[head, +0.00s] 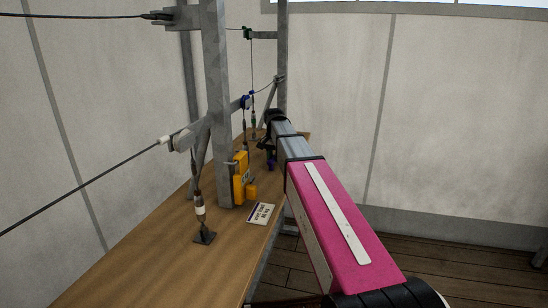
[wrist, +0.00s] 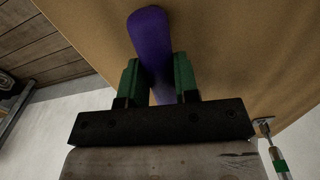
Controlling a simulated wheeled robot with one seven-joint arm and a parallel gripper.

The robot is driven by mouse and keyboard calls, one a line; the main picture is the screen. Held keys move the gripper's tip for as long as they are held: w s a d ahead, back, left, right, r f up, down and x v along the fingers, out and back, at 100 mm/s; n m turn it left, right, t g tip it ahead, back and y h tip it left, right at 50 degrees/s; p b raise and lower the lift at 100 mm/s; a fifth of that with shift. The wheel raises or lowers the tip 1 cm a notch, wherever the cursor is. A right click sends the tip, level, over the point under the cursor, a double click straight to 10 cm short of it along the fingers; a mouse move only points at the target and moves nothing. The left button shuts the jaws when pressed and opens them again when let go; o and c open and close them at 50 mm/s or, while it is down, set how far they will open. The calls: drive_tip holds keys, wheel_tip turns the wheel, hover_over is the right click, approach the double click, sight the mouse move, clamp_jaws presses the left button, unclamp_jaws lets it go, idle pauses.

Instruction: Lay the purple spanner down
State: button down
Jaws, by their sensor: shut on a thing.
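The purple spanner (wrist: 147,35) shows in the wrist view as a thick, rounded purple handle. My gripper (wrist: 157,76) has its green fingers on either side of this handle and is shut on it. The handle extends beyond the fingers over the tan wooden bench top (wrist: 225,45); I cannot tell whether it touches the wood. The rest of the spanner is hidden.
A grey metal post (head: 216,100) stands on the bench left of my arm, with cables and fittings around it. A yellow device (head: 240,178) is by the post, with a white label card (head: 262,213) in front. The bench's near left part is clear.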

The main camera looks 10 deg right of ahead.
drive_tip(key=shift+f, duration=0.15)
drive_tip(key=shift+c, duration=2.3)
unclamp_jaws()
drive_tip(key=shift+r, duration=1.55)
drive_tip(key=shift+r, duration=2.95)
